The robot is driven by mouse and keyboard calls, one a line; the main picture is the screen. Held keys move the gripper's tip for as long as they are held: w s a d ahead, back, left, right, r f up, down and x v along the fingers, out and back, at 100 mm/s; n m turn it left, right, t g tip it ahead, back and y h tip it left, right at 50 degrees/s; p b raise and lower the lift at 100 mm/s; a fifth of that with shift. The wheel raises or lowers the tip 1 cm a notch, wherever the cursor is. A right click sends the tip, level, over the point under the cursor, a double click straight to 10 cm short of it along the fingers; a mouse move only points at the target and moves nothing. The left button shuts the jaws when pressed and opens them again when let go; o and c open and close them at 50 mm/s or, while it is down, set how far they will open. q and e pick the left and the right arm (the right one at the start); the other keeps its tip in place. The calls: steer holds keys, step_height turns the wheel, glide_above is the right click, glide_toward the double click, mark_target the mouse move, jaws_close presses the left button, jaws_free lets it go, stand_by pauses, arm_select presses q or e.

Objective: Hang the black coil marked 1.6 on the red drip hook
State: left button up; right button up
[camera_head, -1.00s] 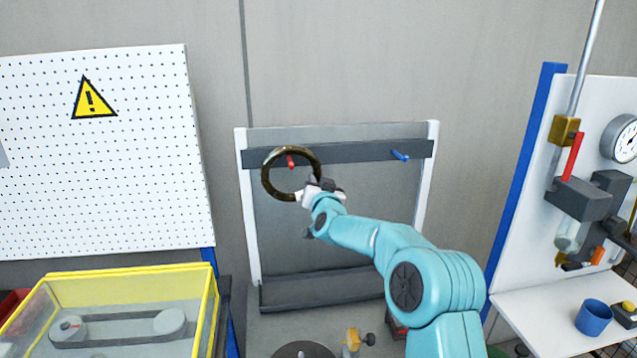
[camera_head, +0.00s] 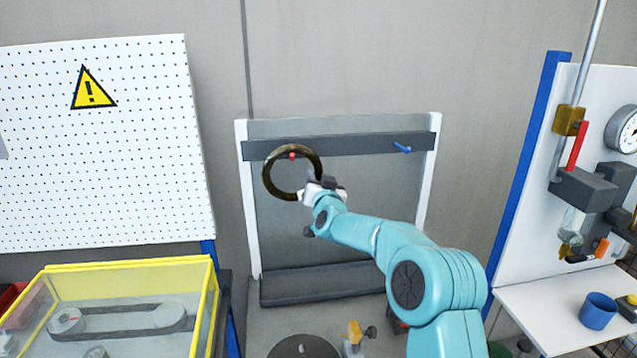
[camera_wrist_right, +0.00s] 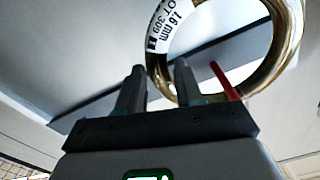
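The black coil (camera_head: 267,180), a glossy dark ring, stands upright in front of the rack's left part. In the right wrist view the coil (camera_wrist_right: 281,65) carries a white label reading "1.6 mm". My right gripper (camera_head: 310,190) is at the coil's lower right rim. In the right wrist view the fingers (camera_wrist_right: 160,72) straddle the rim by the label and look shut on it. The red hook (camera_head: 292,155) shows inside the ring, just under its top; it also shows in the wrist view (camera_wrist_right: 225,80). Whether the coil touches the hook is unclear. My left gripper is out of view.
The hook sits on a dark rail (camera_head: 350,146) of a white-posted rack, with a blue hook (camera_head: 402,148) to the right. A yellow-framed clear case (camera_head: 130,262) is at lower left. A gauge panel (camera_head: 540,200) and blue cup (camera_head: 597,311) are at right.

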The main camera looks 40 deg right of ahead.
steer(key=shift+o, duration=1)
steer(key=shift+s, duration=0.1)
steer(key=b+v, duration=0.6)
steer(key=v, duration=1)
steer(key=shift+a, duration=0.2)
steer(key=shift+s+f, duration=0.1)
steer(key=shift+s, duration=0.15)
